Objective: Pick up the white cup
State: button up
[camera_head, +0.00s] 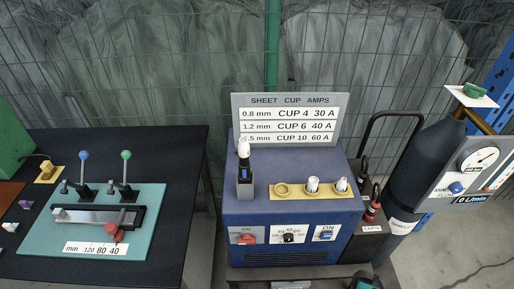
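Two small white cups stand upright in a yellow holder on top of the blue welding machine: the middle cup (312,184) and the right cup (342,184). The holder (297,194) has a third, ring-shaped place at its left that looks empty. Another white cup-like tip (244,148) tops a dark torch (245,172) standing upright at the machine's left. The frame does not show which white cup the task names. I cannot make out my gripper anywhere in this view.
A sign (290,119) listing cup sizes stands behind the cups. The blue machine (290,221) has front knobs. A dark gas cylinder (414,175) and a black handle (391,117) stand to its right. A dark table (165,142) with a teal lever fixture (149,221) is at the left.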

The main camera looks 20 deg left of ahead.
aim_at(243, 147)
jog(key=z, duration=0.05)
jog(key=k, duration=1.85)
jog(key=u, duration=4.15)
jog(key=i, duration=0.1)
jog(key=z, duration=2.6)
jog(key=i, duration=0.5)
jog(key=u, duration=0.05)
